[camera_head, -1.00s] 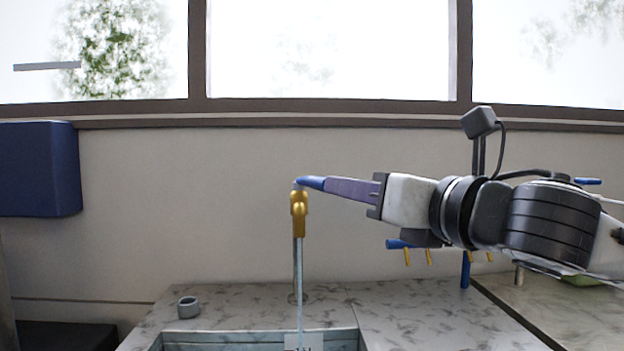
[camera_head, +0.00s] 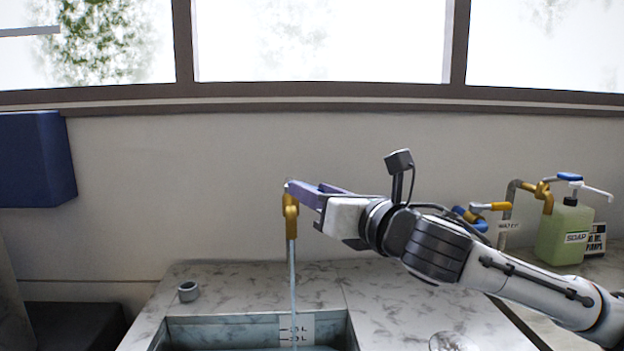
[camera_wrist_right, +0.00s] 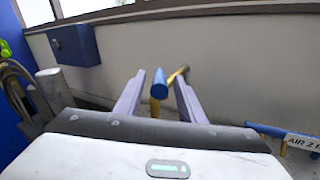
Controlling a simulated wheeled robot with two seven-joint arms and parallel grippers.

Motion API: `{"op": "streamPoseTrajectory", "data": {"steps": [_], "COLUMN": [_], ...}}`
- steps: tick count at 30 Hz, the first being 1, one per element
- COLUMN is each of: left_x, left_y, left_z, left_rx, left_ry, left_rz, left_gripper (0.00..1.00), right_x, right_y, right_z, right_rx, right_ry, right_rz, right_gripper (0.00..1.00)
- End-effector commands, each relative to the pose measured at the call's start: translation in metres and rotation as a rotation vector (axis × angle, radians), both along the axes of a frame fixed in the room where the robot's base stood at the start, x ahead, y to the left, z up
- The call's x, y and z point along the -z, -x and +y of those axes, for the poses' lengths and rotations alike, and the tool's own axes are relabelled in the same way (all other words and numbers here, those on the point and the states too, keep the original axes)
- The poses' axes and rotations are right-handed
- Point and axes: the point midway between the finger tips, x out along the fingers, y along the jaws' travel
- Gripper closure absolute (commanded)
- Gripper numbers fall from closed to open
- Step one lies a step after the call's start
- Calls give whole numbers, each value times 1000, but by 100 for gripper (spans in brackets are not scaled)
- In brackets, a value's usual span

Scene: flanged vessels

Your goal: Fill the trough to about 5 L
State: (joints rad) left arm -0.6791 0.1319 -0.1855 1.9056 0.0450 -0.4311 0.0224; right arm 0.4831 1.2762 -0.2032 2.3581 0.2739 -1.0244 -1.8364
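The gold tap (camera_head: 291,203) stands behind the trough (camera_head: 215,331), and a water stream (camera_head: 293,265) runs from it down into the trough. The scale label (camera_head: 297,329) shows on the trough's back wall; its upper marks are visible but hard to read. Some water shows at the bottom picture edge, but its level against the scale cannot be read. My right gripper (camera_head: 300,188) is at the tap's top. In the right wrist view the tap's blue handle (camera_wrist_right: 160,84) lies between the open purple fingers, with gaps on both sides. My left gripper is not in view.
A grey ring (camera_head: 188,291) sits on the marble counter (camera_head: 390,300) left of the tap. A green soap bottle (camera_head: 564,232) and another gold tap (camera_head: 543,194) stand at right. A clear round object (camera_head: 452,342) is at the front. A blue box (camera_head: 35,160) hangs on the wall.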

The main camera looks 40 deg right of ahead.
Motion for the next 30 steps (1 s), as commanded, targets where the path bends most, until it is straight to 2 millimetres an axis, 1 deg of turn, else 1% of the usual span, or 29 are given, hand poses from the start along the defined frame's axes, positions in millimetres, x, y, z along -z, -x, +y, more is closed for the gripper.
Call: {"op": "streamPoseTrajectory", "data": {"steps": [3,6,14,15,17,18,21,30], "left_x": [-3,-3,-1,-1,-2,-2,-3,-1], "left_y": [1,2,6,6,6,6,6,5], "left_z": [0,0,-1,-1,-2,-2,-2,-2], "left_rx": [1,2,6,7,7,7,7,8], "left_ry": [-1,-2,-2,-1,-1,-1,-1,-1], "left_rz": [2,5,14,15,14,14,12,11], "left_gripper": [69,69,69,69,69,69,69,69], "right_x": [-1,0,1,1,1,1,1,2], "right_y": [-9,-12,-13,-13,-13,-13,-12,-12], "right_z": [0,0,0,0,0,0,0,-1], "right_rx": [-1,-1,-1,-1,-1,-1,-1,-5], "right_ry": [-2,0,2,2,2,2,2,2], "right_rz": [1,1,2,2,2,2,2,2], "right_gripper": [64,64,64,67,77,84,100,100]}}
